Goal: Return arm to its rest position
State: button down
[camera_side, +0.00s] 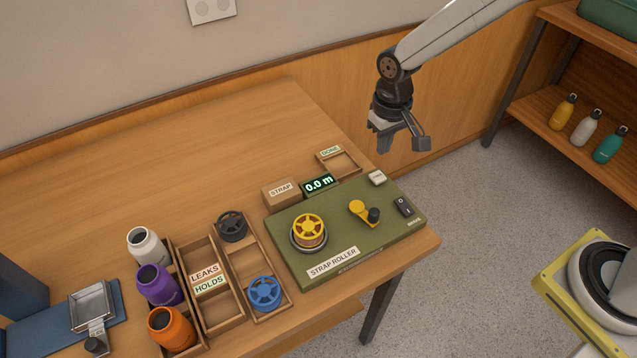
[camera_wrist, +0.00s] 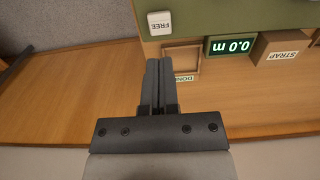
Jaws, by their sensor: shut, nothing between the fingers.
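My gripper (camera_side: 398,142) hangs in the air at the upper right of the side view, beyond the table's right edge and above the strap roller's far end. It points downward on my grey arm. In the wrist view my gripper (camera_wrist: 160,62) has its two dark fingers together, with nothing between them. The small wooden DONE tray (camera_side: 354,163) sits on the table behind the roller, and shows empty. It also appears in the wrist view (camera_wrist: 182,45), partly hidden behind the fingers.
The green strap roller (camera_side: 290,262) carries a yellow spool (camera_side: 309,229) and a yellow crank (camera_side: 358,208). The display (camera_side: 319,184) reads 0.0 m. Wooden trays hold a blue spool (camera_side: 264,293) and a dark spool (camera_side: 232,226). Several bottles stand at left and on the right shelf (camera_side: 587,105).

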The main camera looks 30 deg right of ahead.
jog(key=s+d+r+t, duration=0.2)
jog(key=s+d+r, duration=0.2)
jog(key=s+d, duration=0.5)
jog(key=s, duration=0.5)
jog(key=shift+d+t, duration=0.15)
jog(key=shift+t, duration=0.15)
